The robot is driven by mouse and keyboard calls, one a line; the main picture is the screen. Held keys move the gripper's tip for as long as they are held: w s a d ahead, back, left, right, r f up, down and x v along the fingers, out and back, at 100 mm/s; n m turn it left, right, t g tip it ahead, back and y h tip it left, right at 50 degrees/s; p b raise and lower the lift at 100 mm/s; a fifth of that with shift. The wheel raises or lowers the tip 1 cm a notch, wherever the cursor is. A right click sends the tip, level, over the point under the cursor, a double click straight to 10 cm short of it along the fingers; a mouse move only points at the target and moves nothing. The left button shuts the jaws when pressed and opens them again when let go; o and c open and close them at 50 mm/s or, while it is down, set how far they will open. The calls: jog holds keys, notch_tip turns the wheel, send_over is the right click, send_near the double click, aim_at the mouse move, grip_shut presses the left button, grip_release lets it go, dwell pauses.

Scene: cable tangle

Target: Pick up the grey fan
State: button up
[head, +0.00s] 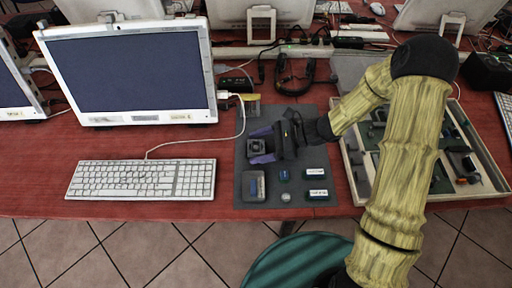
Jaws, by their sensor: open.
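The grey fan (257,147) looks like a small dark square block with a round centre. It lies on the dark grey mat (300,208), left of my gripper's black body. My gripper (254,145) reaches in from the right, with its purple fingers apart. One finger shows on the far side of the fan and one on the near side. The fan appears to sit between them, but I cannot tell whether either finger touches it. The gripper body may hide part of the mat behind it.
A grey square part (254,187), a blue part (284,174), a round disc (286,197) and white-labelled blocks (316,174) lie nearby on the mat. A parts tray (358,190) is at right. A keyboard (140,180), monitor (130,75), white cable (195,140) and headphones (295,82) surround the mat.

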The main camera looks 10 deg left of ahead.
aim_at(260, 146)
jog(key=c, duration=0.8)
jog(key=shift+c, duration=0.2)
notch_tip(260, 146, up, 10)
jog(key=p, duration=0.2)
jog(key=shift+r, duration=0.1)
